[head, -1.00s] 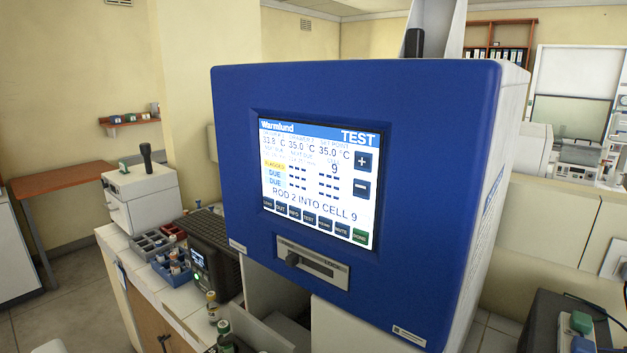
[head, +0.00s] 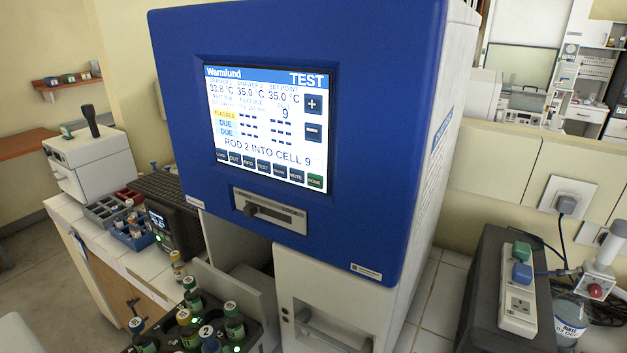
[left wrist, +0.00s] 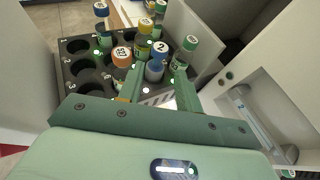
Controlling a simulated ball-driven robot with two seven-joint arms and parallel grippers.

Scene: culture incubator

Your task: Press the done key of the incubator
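The blue incubator (head: 390,130) stands in the middle of the head view, its lit screen (head: 240,170) facing me. The screen reads "TEST" and "ROD 2 INTO CELL 9". The green done key (head: 315,181) is the rightmost key in the bottom row, unobstructed. My left gripper (left wrist: 158,82) shows only in the left wrist view. Its two green fingers are apart, with a gap between them. The blue-capped vial 2 (left wrist: 155,70) appears beyond that gap, and I see no grip on it. My right gripper is in neither view.
A dark rack (left wrist: 88,90) with several capped vials lies in front of the left fingers. Below the screen is a latch panel (head: 270,210). A dark box (head: 480,290) and a power strip (head: 518,302) stand on the right counter. The space before the screen is clear.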

